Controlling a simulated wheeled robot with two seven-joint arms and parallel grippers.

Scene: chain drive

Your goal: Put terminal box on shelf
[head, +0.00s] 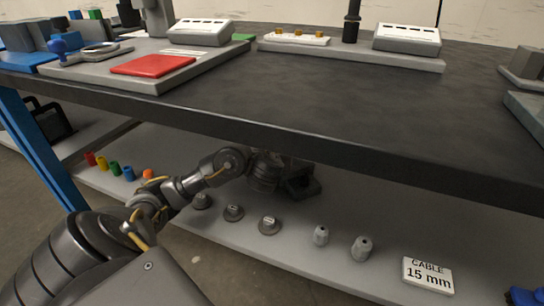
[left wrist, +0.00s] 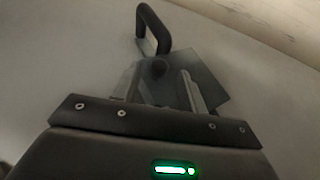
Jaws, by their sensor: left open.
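In the left wrist view my left gripper (left wrist: 158,88) is open, its two fingers pointing at a grey flat-faced box-like thing (left wrist: 208,72). In the head view my left arm reaches under the workbench top to the lower shelf (head: 236,250). The dark gripper end (head: 300,183) is partly hidden by the bench edge. My right gripper is in neither view.
The dark bench top (head: 300,105) overhangs the lower shelf and my left arm. On that shelf stand several coloured pieces, grey fittings (head: 269,225) and a "CABLE 15 mm" sign (head: 428,274). A red pad (head: 153,65) lies on the bench. The bench middle is clear.

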